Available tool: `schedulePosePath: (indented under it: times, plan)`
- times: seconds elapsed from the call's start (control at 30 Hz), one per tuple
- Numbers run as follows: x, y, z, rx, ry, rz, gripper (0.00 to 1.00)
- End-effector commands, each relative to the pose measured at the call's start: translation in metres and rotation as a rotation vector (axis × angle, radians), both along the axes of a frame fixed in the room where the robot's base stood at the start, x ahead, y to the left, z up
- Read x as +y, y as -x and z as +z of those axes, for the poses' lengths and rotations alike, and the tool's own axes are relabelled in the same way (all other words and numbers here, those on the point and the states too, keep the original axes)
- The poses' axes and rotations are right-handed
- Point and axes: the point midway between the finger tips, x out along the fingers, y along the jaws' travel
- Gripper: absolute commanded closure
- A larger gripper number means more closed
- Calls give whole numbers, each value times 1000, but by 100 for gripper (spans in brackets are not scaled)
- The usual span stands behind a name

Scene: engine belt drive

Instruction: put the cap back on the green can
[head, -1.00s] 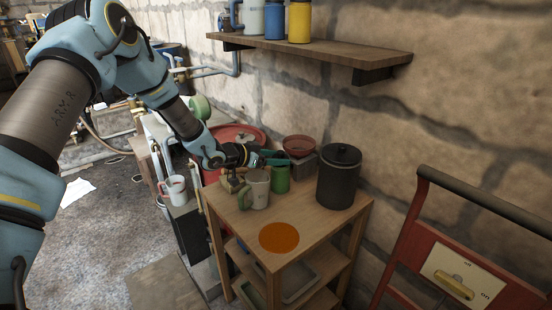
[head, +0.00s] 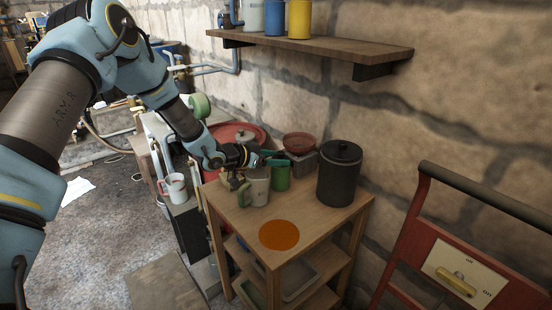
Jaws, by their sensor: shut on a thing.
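My gripper (head: 263,160) reaches in from the left, above the mug and beside the can's top. It is shut on a small flat green piece, which looks like the cap (head: 277,162), at the level of the can's rim. The cap is tiny in this view and partly hidden by the fingers. I cannot tell whether it touches the can or is just above it.
The beige mug (head: 256,187) stands close under my gripper. A black lidded canister (head: 339,180) and a red bowl (head: 299,143) on a grey block crowd the can's right and back. An orange disc (head: 279,235) lies on the clear front of the table (head: 320,222).

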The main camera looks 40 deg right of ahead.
Motion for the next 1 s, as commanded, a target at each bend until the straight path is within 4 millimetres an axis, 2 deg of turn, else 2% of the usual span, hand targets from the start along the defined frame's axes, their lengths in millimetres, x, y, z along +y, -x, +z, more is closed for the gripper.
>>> schedulePosePath:
  times: [0.07, 0.1, 0.37, 0.7, 0.87, 1.0]
  plan:
    - [0, 0, -2, 0, 0, 0, 83]
    - [0, 0, -1, 0, 0, 0, 29]
    - [0, 0, -1, 0, 0, 0, 0]
    - [6, -2, 1, -1, 0, 2, 0]
    - [30, -4, 10, -2, 0, 2, 0]
    - [56, -8, 21, -2, 0, 3, 0]
